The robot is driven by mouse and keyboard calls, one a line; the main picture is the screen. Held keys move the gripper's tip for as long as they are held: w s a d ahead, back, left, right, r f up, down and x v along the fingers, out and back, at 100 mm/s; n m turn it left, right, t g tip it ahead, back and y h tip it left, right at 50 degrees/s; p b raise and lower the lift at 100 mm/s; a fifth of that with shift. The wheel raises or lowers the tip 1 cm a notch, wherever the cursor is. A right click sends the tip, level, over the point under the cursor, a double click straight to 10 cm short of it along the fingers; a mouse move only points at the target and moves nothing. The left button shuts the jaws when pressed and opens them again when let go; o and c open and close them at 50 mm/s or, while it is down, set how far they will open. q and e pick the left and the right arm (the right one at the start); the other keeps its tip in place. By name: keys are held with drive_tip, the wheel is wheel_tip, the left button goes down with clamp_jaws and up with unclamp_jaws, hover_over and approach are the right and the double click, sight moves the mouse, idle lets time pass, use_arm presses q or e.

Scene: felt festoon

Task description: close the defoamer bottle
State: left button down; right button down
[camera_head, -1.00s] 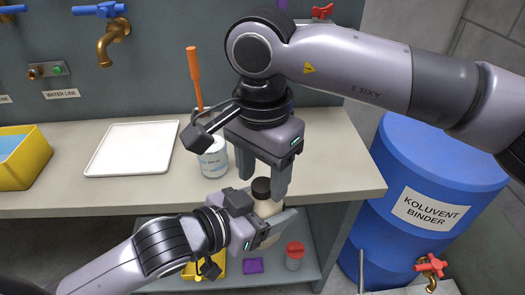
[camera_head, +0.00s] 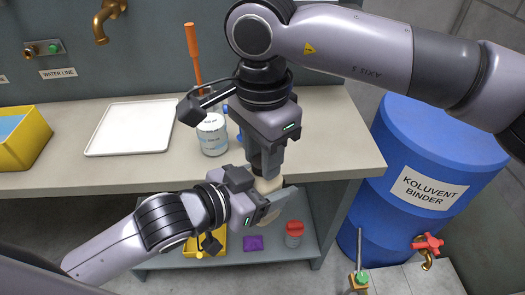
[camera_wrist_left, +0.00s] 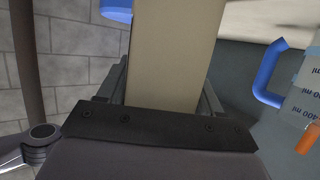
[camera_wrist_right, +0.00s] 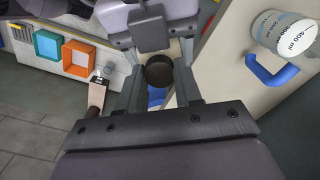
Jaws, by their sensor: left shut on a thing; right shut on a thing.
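The cream bottle (camera_head: 268,185) is upright in front of the bench edge. My left gripper (camera_head: 262,208) is shut on its body; the pale body fills the space between the fingers in the left wrist view (camera_wrist_left: 170,50). My right gripper (camera_head: 266,168) points down from above and is shut on the dark brown cap, which shows between its fingertips in the right wrist view (camera_wrist_right: 159,70). The cap is at the bottle's top; its fingers hide it in the head view. How tightly the cap sits cannot be told.
A measuring jug (camera_head: 212,135) with a blue handle and an orange-handled tool (camera_head: 192,45) stands on the bench behind. A white tray (camera_head: 130,128) and yellow bin (camera_head: 22,140) lie left. A red-lidded jar (camera_head: 294,232) is on the lower shelf. A blue drum (camera_head: 430,145) stands right.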

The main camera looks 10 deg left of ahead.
drive_tip(key=m, duration=0.4)
drive_tip(key=c, duration=0.8)
unclamp_jaws()
drive_tip(key=shift+o, duration=0.2)
drive_tip(key=shift+r, duration=2.25)
drive_tip(key=shift+c, duration=0.4)
